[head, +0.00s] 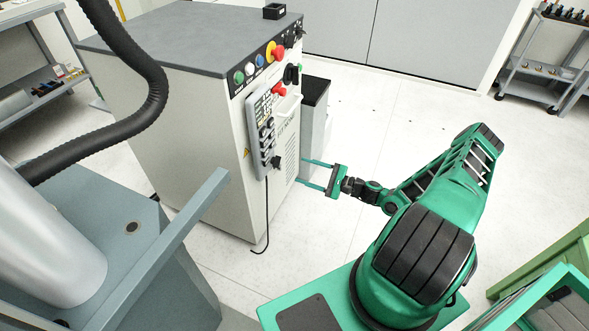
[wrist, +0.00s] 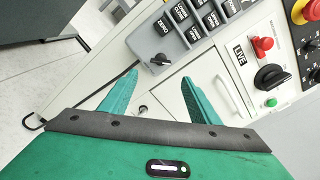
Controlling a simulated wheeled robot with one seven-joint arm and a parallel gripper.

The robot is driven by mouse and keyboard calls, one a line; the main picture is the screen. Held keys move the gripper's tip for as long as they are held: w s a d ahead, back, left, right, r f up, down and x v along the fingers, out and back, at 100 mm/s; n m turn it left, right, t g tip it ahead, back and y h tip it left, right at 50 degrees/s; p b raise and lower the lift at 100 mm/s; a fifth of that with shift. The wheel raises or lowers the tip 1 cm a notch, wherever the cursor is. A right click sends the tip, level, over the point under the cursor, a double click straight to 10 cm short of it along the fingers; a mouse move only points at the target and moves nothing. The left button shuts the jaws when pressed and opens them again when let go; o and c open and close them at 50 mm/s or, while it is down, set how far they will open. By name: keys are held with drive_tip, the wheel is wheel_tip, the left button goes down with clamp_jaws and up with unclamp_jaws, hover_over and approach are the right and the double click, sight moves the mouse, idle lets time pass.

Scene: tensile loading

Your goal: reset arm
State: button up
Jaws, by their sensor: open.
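My green arm reaches left across the head view, bent at its elbow. My gripper (head: 312,174) points at the front of the white control cabinet (head: 222,160), to the right of its hanging grey control pendant (head: 262,130). The two green fingers are spread apart with nothing between them. In the wrist view my gripper (wrist: 155,88) is also open and empty, with the cabinet's white front behind the fingers. Whether the fingertips touch the cabinet cannot be told.
The pendant (wrist: 185,28) has labelled keys and hangs near the fingers, with a black cable below. A red button (wrist: 262,44) and black knob (wrist: 270,77) are beside it. A blue-grey machine frame (head: 165,245) stands front left. Open floor (head: 375,120) lies behind my arm.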

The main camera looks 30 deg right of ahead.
drive_tip(key=shift+v, duration=0.9)
drive_tip(key=shift+a+r, duration=0.1)
drive_tip(key=s+r+n+g+h, duration=0.5)
drive_tip(key=s+r+n+g, duration=0.1)
drive_tip(key=s+r, duration=1.1)
drive_tip(key=s+d+r+n+g+h, duration=0.1)
drive_tip(key=s+r+n+g+h, duration=0.5)
drive_tip(key=s+r, duration=1.2)
wheel_tip(320, 180, up, 3)
drive_tip(key=shift+s+d+f+n+g, duration=0.15)
drive_tip(key=shift+n+g, duration=0.25)
drive_tip(key=shift+g, duration=0.5)
